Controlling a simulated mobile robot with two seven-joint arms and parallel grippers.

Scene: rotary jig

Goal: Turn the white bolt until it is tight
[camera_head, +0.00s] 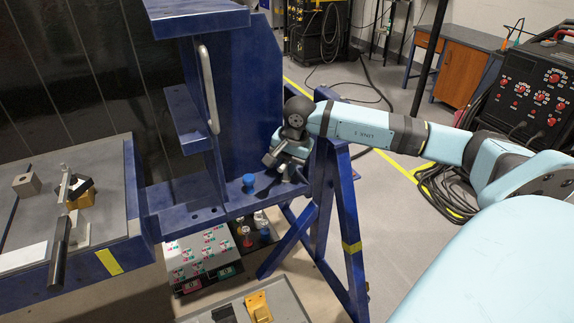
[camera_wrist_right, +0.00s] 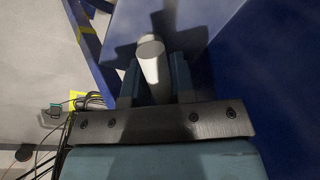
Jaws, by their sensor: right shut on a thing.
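The white bolt (camera_wrist_right: 151,60) is a pale, round-topped post in the right wrist view. It stands between the two fingers of my right gripper (camera_wrist_right: 154,82), which are shut on it. In the head view my right gripper (camera_head: 287,168) is low over the right end of the blue jig's ledge (camera_head: 215,207), close to the upright plate. The bolt is mostly hidden there by the gripper, and its thread and seat cannot be seen. My left gripper is not in view.
A blue bolt (camera_head: 249,180) stands on the ledge just left of my right gripper. The tall blue jig plate (camera_head: 255,90) rises behind it. A grey worktable (camera_head: 110,200) with small blocks is at the left. A blue trestle leg (camera_head: 350,230) stands right of the ledge.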

